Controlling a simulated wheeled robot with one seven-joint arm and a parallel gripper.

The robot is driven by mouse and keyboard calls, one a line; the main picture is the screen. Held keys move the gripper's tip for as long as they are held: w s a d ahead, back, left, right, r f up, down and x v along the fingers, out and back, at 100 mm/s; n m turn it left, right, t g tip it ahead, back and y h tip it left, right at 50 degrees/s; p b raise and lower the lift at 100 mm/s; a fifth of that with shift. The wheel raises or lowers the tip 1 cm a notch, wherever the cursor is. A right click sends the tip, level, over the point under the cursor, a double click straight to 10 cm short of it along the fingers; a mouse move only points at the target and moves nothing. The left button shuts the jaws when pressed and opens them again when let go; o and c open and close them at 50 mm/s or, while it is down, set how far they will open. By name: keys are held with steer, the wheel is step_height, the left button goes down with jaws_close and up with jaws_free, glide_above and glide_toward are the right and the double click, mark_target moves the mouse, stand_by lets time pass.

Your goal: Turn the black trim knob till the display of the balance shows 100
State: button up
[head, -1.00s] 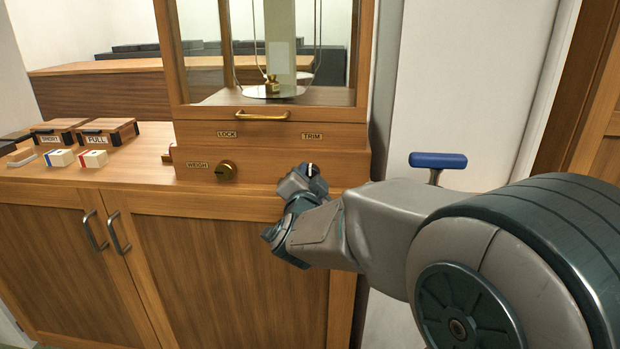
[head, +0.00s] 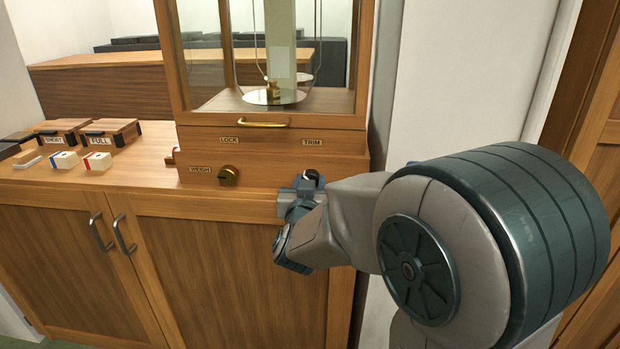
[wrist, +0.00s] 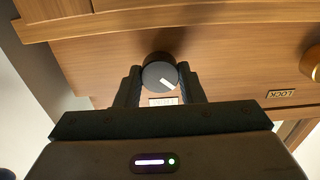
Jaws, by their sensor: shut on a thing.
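The black trim knob (wrist: 159,73) shows in the wrist view between the two dark fingers of my gripper (wrist: 160,86). The fingers are shut on its sides. The knob's white mark points to the lower right in that view. In the head view my gripper (head: 304,190) is at the lower right of the balance front, and only a dark bit of the knob (head: 312,175) shows there. The wooden balance (head: 275,142) has a glass case with a hanging pan (head: 273,97) and a small brass weight on it. I see no reading of its display in either view.
Cabinet doors (head: 215,262) lie below the counter.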

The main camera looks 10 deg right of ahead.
steer(key=shift+n+p, duration=0.45)
steer(key=shift+n, duration=0.85)
steer(key=o, duration=1)
steer(key=b+v, duration=0.5)
steer(key=v, duration=0.8)
steer(key=shift+s, duration=0.35)
